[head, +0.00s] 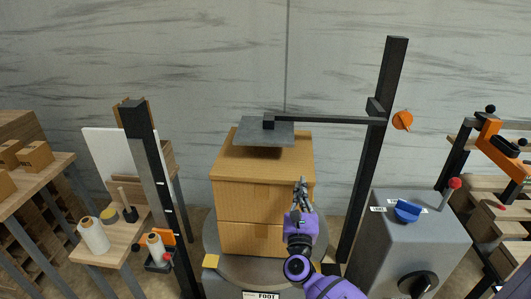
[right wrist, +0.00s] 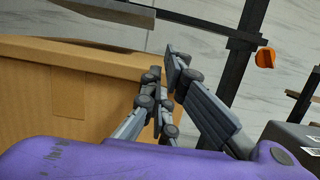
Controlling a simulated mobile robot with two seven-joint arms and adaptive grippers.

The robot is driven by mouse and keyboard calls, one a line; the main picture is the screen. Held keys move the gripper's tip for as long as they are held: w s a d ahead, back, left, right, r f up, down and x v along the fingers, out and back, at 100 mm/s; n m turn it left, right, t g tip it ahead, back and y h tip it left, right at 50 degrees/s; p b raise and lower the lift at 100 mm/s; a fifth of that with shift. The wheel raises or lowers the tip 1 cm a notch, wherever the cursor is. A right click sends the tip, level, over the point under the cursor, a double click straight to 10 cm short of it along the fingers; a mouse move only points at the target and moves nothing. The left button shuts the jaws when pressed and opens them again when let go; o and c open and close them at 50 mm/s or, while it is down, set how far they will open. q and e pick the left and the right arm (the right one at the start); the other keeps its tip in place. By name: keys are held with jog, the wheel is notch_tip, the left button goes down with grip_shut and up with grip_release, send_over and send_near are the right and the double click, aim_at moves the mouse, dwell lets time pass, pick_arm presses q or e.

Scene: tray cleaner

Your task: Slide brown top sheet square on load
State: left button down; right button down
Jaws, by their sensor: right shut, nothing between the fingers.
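The load (head: 245,238), a stack of tan cartons, stands on a round grey turntable (head: 212,235). The brown top sheet (head: 240,170) lies on top, under a dark square plate (head: 265,135); whether it sits square is hard to tell. In the right wrist view the sheet's edge (right wrist: 90,50) runs along the top of the cartons. My right gripper (head: 301,182) is shut and empty at the load's front right, near the top edge; whether it touches is unclear. Its fingers (right wrist: 165,75) overlap the load's right corner in the wrist view. My left gripper is not in view.
A dark post (head: 375,150) at the right carries the plate's arm (head: 325,119). A grey control box (head: 415,235) with a blue knob stands right. A second dark post (head: 155,180) and a shelf with film rolls (head: 93,235) stand left.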

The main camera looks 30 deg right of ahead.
jog(key=shift+w+d, duration=0.1)
jog(key=shift+w, duration=0.05)
jog(key=s+a, duration=0.6)
jog(key=s, duration=0.4)
jog(key=shift+a, duration=0.15)
dwell(0.5)
jog(key=shift+s, duration=0.1)
